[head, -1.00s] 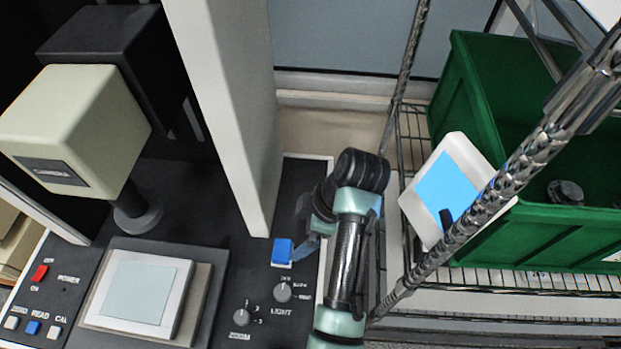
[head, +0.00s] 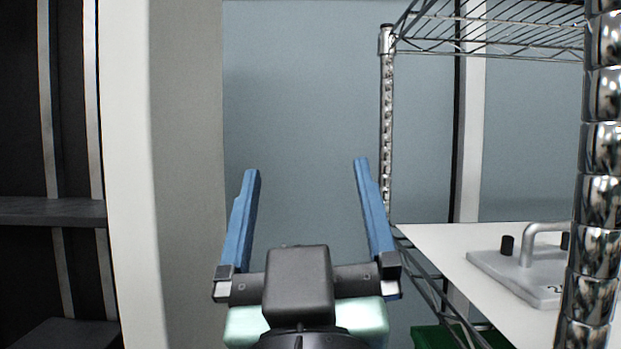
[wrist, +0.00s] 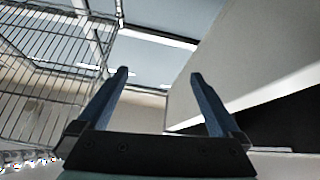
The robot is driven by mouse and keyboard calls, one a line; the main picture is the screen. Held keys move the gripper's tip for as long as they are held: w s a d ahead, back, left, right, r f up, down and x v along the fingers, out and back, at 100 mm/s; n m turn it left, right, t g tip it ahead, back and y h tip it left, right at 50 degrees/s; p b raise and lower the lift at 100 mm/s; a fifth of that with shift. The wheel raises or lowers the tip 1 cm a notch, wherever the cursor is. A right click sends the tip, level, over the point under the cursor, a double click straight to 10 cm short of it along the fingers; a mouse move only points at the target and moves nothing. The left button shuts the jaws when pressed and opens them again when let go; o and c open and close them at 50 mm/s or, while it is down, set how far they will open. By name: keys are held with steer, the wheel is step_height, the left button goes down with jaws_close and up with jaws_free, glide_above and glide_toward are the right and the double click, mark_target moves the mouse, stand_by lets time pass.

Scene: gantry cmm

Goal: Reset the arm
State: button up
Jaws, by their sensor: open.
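My gripper (head: 306,168) is raised in the middle of the head view, with its two blue fingers pointing up and spread wide. Nothing is between the fingers. It also shows in the wrist view (wrist: 159,75), open and empty, with the ceiling and upper wall beyond it. The gripper appears clear of everything around it.
A chrome wire rack stands on the right, with a near post (head: 600,180) and an upper wire shelf (head: 490,38). A white shelf surface (head: 440,245) holds a grey plate with a handle (head: 520,270). A pale column (head: 185,170) stands left; a green bin (head: 430,338) shows below.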

steer(key=s+r+m+t, duration=0.1)
steer(key=s+r+t, duration=0.1)
steer(key=s+r, duration=0.3)
steer(key=shift+s+d+m+t+h, duration=0.15)
steer(key=shift+s+m+t+h, duration=0.15)
steer(key=shift+s+m+h, duration=0.15)
